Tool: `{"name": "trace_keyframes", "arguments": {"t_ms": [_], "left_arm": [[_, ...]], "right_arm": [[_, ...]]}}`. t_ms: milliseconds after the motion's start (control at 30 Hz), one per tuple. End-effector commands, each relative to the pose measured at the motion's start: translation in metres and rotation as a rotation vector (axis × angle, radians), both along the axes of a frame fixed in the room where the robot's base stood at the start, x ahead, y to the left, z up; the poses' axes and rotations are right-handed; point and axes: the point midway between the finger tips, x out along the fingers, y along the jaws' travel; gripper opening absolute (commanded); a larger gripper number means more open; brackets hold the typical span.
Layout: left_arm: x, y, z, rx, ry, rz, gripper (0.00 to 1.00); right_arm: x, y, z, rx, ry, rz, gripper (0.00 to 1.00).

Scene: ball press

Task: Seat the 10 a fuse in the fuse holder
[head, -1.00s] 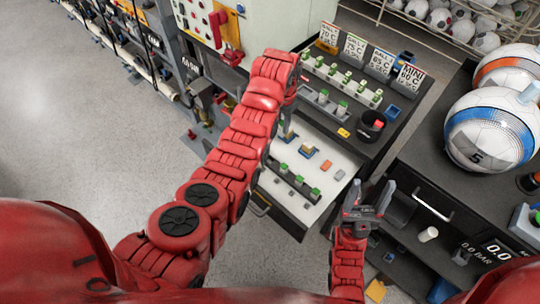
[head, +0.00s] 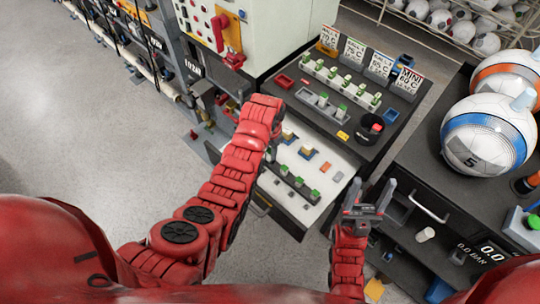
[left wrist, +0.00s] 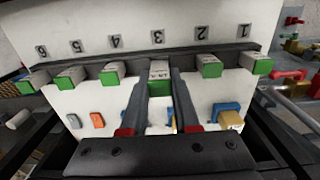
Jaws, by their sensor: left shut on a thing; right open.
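My left gripper (left wrist: 161,80) is shut on a white block with a green end, the fuse (left wrist: 160,68); its small print is not clear. It is at the dark rail of the fuse holder (left wrist: 136,65), in line with similar green-ended blocks, below the mark 3. I cannot tell whether it is fully in the rail. In the head view, the arm hides the left fingertips at the white drawer. The holder rail (head: 291,178) shows there with several green ends. My right gripper (head: 371,192) is open and empty, to the right of the drawer.
Blue-and-yellow parts (left wrist: 228,116), an orange piece (left wrist: 97,120) and a grey piece (left wrist: 74,121) lie on the white drawer panel (left wrist: 195,35). Behind it, the dark bench top holds another row of green-ended blocks (head: 340,78) and a black-and-red cup (head: 369,128).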

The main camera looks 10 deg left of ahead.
Motion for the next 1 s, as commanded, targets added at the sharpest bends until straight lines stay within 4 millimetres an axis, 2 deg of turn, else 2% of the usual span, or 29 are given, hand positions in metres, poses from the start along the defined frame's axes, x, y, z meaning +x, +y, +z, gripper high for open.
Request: {"name": "trace_keyframes", "arguments": {"t_ms": [300, 700, 733, 867, 900, 1000], "left_arm": [[0.0, 0.0, -0.027, 0.0, 0.002, 0.0, 0.0], [0.0, 0.0, -0.035, -0.001, -0.001, 0.0, 0.0], [0.0, 0.0, -0.034, -0.001, -0.001, 0.0, 0.33], [0.0, 0.0, -0.033, 0.0, 0.0, 0.0, 0.56], [0.0, 0.0, -0.033, 0.0, 0.0, 0.0, 0.59], [0.0, 0.0, -0.033, 0.0, 0.0, 0.0, 0.59]], "right_arm": [[0.0, 0.0, 0.013, 0.0, 0.0, 0.0, 0.64], [0.0, 0.0, 0.007, 0.0, 0.0, 0.0, 0.64], [0.0, 0.0, 0.008, 0.0, 0.0, 0.0, 0.64], [0.0, 0.0, 0.009, 0.0, 0.0, 0.0, 0.64], [0.0, 0.0, 0.009, 0.0, 0.0, 0.0, 0.64], [0.0, 0.0, 0.009, 0.0, 0.0, 0.0, 0.64]]}}
